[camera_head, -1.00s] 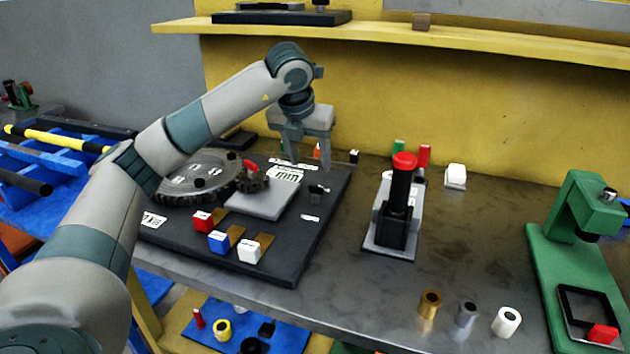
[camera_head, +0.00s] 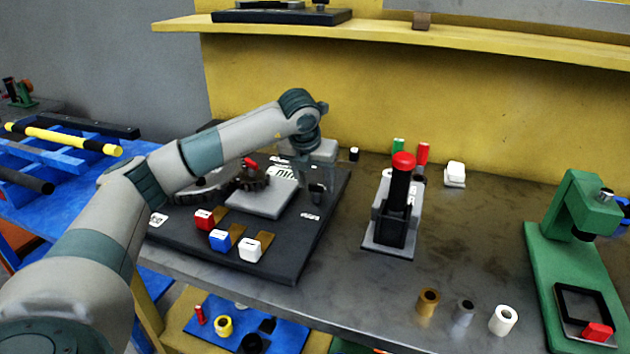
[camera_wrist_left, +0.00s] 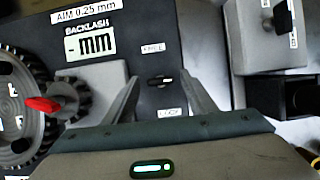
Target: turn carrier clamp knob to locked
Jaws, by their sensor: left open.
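The clamp knob (camera_wrist_left: 160,81) is a small black knob with a pale mark at its right end. In the left wrist view it lies between a label reading FREE (camera_wrist_left: 153,48) above and a label that seems to read LOCK (camera_wrist_left: 170,112) below. Its bar lies roughly crosswise. My left gripper (camera_wrist_left: 159,88) is open, with one finger to each side of the knob and a gap on both sides. My right gripper is not in view.
The black board (camera_head: 215,255) carries a large gear (camera_wrist_left: 18,105), a small gear with a red pointer (camera_wrist_left: 42,104), a grey carrier block (camera_head: 262,203) and a backlash display (camera_wrist_left: 90,44). A red-topped black press (camera_head: 400,200) stands to the right.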

